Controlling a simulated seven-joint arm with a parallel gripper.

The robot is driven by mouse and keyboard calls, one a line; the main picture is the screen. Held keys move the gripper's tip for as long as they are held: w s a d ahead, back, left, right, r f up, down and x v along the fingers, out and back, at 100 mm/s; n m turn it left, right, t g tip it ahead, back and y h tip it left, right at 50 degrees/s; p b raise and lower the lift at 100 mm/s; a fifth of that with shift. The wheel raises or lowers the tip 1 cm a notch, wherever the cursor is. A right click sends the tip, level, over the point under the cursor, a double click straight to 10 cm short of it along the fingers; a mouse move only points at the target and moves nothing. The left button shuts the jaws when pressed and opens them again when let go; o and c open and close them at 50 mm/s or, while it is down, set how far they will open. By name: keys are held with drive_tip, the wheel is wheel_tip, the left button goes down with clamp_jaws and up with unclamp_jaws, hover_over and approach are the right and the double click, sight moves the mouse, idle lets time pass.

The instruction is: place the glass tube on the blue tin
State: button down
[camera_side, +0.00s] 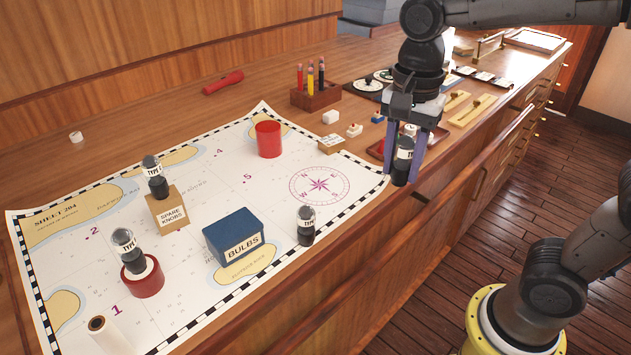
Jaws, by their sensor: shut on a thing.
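The blue tin (233,233), a box labelled BULBS, sits on the chart with its top bare. My gripper (404,168) points down at the chart's right corner, near the desk's front edge, well to the right of the tin. It is shut on a dark glass tube (402,162) with a white label, held upright between the fingers. I cannot tell whether its base touches the desk. Similar tubes stand on the spare knobs box (157,181), in or on a red ring (125,250), and on the chart right of the tin (306,226).
A red cup (268,139) stands on the chart (210,185) behind the tin. A pencil block (316,97), small blocks and a tray stand toward the back right. A pale roll (104,334) is at the front left. The chart between gripper and tin holds one standing tube.

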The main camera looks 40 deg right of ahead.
drive_tip(key=shift+s, duration=0.15)
drive_tip(key=shift+w+a+r+m, duration=0.25)
drive_tip(key=shift+w+r+m, duration=0.15)
drive_tip(key=shift+r, duration=0.25)
drive_tip(key=shift+w+a+r+m, duration=0.2)
drive_tip(key=shift+w+r+m, duration=0.2)
drive_tip(key=shift+r, duration=0.2)
drive_tip(key=w+a+r, duration=0.3)
drive_tip(key=a, duration=0.2)
drive_tip(key=n, duration=0.1)
hover_over(231, 227)
drive_tip(key=s, duration=0.1)
drive_tip(key=f, duration=0.8)
drive_tip(key=shift+s+d, duration=0.1)
drive_tip(key=shift+d, duration=0.2)
drive_tip(key=shift+w+a+f, duration=0.15)
drive_tip(key=shift+w+f, duration=0.15)
drive_tip(key=shift+f, duration=0.2)
drive_tip(key=shift+w+a+f, duration=0.1)
drive_tip(key=shift+w+f, duration=0.05)
drive_tip(key=shift+f, duration=0.8)
drive_tip(key=shift+w+a+f, duration=0.1)
drive_tip(key=shift+f, duration=0.8)
drive_tip(key=shift+f, duration=0.1)
